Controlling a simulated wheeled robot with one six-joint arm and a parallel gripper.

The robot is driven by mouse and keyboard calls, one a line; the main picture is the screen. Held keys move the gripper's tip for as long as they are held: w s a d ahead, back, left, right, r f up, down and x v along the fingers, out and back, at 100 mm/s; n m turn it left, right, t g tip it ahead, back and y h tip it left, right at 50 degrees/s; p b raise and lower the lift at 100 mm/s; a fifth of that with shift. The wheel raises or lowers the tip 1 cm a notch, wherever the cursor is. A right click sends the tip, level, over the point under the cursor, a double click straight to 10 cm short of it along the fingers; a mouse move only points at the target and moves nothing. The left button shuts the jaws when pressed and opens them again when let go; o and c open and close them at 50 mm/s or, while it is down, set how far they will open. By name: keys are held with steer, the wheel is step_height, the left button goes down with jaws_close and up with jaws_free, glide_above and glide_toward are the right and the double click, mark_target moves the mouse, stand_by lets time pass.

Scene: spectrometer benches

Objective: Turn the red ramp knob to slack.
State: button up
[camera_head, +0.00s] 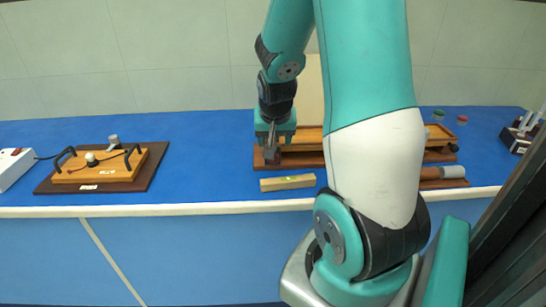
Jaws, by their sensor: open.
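The wooden ramp (305,147) lies on a dark brown base on the blue bench, partly hidden behind my arm. My gripper (271,150) points down over the ramp's left end, with its fingers low near the base. It is open. I cannot make out a red knob clearly; a small reddish-brown part (259,159) shows beside the fingers, but I cannot tell whether it is the knob or the base. I cannot tell whether the fingers touch anything. A small dark knob (453,147) sticks out at the ramp's right end.
A wooden level (287,183) lies in front of the ramp. A brown and grey cylinder (443,172) lies to the right. A board with black handles (97,163) and a white box (14,167) stand left. Red (462,119) and green (438,113) round pieces lie behind.

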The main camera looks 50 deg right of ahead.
steer(key=x, duration=0.8)
steer(key=shift+w+f, duration=0.1)
steer(key=shift+f, duration=0.35)
steer(key=c, duration=0.9)
